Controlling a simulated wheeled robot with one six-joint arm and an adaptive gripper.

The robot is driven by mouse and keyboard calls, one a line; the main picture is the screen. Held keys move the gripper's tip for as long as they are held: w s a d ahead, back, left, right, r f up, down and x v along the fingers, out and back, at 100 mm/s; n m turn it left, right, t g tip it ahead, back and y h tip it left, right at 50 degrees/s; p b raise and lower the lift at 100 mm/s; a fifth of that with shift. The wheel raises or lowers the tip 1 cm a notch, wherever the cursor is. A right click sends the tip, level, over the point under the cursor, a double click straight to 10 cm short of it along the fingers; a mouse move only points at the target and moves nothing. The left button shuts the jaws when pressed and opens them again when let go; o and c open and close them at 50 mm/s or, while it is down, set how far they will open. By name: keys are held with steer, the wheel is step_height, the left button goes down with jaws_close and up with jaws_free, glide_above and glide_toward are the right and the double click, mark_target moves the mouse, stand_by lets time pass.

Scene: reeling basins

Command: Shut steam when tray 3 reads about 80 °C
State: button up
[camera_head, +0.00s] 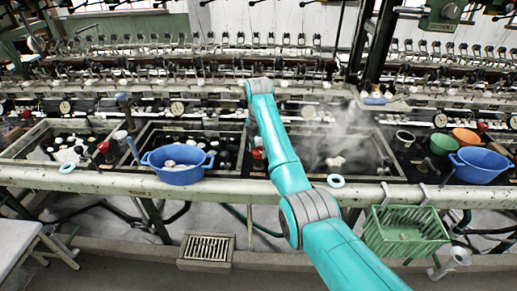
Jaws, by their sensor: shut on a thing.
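The steaming basin (392,163) lies right of my arm, with white steam (345,130) rising over it and pale cocoons (335,161) inside. My arm reaches from the lower right up to the machine's front. My gripper is hidden behind the arm, so its contact with the handle cannot be seen. No tray number is legible.
Other red handles stand at the left (104,147) and far right (482,126). A blue tub (178,174) sits on the front ledge, another (480,167) at right. A green basket (405,234) hangs in front. A floor grate (208,248) lies below.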

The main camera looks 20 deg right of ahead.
mark_target(258, 150)
steer(key=o, duration=1.1)
steer(key=shift+o, duration=0.2)
steer(key=shift+r, duration=3.7)
